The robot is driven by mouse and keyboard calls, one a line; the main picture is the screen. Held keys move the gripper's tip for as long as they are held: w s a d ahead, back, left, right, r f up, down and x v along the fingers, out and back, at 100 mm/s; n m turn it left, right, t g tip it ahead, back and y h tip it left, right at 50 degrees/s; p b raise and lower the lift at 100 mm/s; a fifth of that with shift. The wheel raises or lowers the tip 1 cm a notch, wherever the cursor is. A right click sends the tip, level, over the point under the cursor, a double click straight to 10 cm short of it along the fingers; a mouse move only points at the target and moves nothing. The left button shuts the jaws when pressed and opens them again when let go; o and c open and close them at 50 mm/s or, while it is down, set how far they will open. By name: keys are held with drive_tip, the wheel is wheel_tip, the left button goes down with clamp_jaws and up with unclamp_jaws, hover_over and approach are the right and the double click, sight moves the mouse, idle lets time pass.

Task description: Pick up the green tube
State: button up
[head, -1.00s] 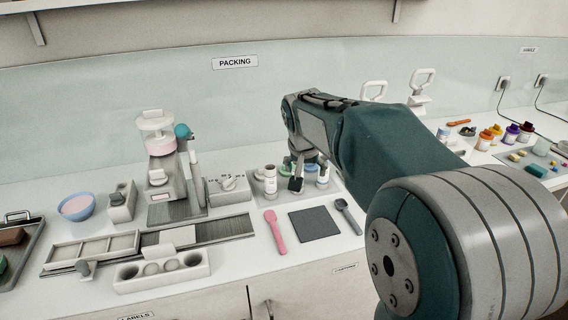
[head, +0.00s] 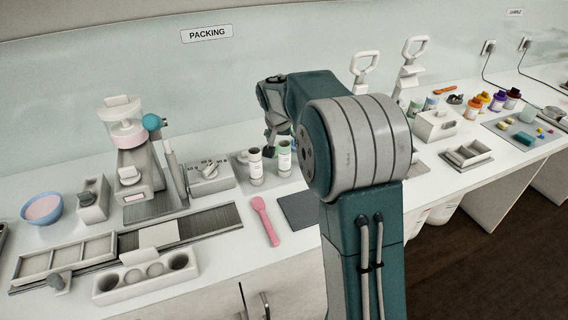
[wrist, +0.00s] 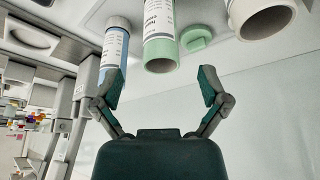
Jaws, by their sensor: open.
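The green tube (wrist: 160,45) has a pale green rim and a white printed label. In the wrist view it is ahead of my gripper (wrist: 163,76), roughly centred between the two spread fingers. The fingers are open and hold nothing. A green cap (wrist: 196,38) is beside the tube. In the head view the green tube (head: 284,160) stands upright near the back of the bench, with my gripper (head: 270,146) close to it. My arm hides part of that area.
A blue tube (wrist: 114,48) and a white tube (wrist: 262,20) flank the green tube in the wrist view. The head view shows a pink spoon (head: 265,220) in front, a dark mat (head: 297,209), and a grey machine (head: 205,178) to the left.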

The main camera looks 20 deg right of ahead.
sight(284, 149)
drive_tip(key=x, duration=0.5)
drive_tip(key=shift+w, duration=0.1)
drive_tip(key=shift+a, duration=0.1)
clamp_jaws()
